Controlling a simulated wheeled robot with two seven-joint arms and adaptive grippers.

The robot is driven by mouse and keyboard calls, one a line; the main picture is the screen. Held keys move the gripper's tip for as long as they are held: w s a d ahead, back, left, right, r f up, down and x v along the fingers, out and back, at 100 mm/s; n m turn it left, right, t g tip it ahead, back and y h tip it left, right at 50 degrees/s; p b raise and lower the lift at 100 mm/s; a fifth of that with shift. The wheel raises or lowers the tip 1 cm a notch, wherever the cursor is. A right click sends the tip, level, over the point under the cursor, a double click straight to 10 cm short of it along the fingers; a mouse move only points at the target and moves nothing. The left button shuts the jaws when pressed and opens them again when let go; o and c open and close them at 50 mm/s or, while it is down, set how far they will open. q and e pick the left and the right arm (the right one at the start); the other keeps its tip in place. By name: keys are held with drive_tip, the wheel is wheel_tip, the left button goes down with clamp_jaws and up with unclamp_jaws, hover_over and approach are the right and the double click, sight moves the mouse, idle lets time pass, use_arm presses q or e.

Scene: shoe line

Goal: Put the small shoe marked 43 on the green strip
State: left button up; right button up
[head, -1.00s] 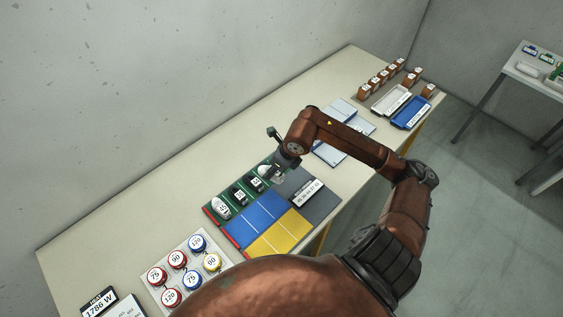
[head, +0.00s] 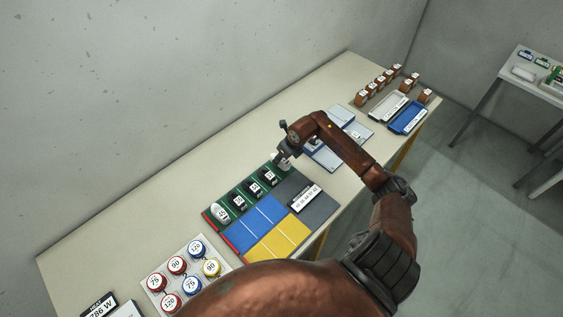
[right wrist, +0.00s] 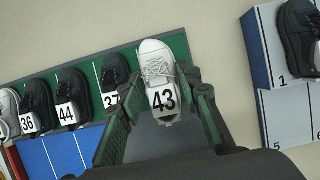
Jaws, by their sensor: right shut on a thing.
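The small white shoe marked 43 (right wrist: 158,70) is between the fingers of my right gripper (right wrist: 163,105) in the right wrist view. The gripper is shut on it. The shoe is at the right end of the green strip (right wrist: 180,45), its toe over the green; I cannot tell whether its sole touches. In the head view my right gripper (head: 284,158) is at the far end of the green strip (head: 209,216). To its left stand black shoes marked 37 (right wrist: 114,75), 44 (right wrist: 72,90) and 36 (right wrist: 37,100). My left gripper is not in view.
A white shoe (head: 221,212) stands at the strip's near end. Blue (head: 255,222) and yellow (head: 278,240) fields lie beside it, with a label plate (head: 306,198). A blue-and-white numbered board (right wrist: 262,50) with a black shoe (right wrist: 298,35) is close on the right.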

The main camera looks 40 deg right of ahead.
sight(282, 161)
drive_tip(key=shift+w+d+f, duration=0.25)
drive_tip(key=shift+f, duration=0.1)
wheel_tip(282, 161, down, 3)
drive_tip(key=shift+p, duration=0.3)
drive_tip(key=shift+d+f, duration=0.1)
drive_tip(key=shift+f, duration=0.05)
drive_tip(key=shift+f, duration=0.15)
drive_tip(key=o, duration=1.2)
drive_tip(key=shift+c, duration=0.2)
drive_tip(key=shift+r, duration=0.4)
drive_tip(key=v, duration=1.1)
drive_tip(key=shift+s+r+b, duration=0.2)
drive_tip(key=shift+b, duration=0.2)
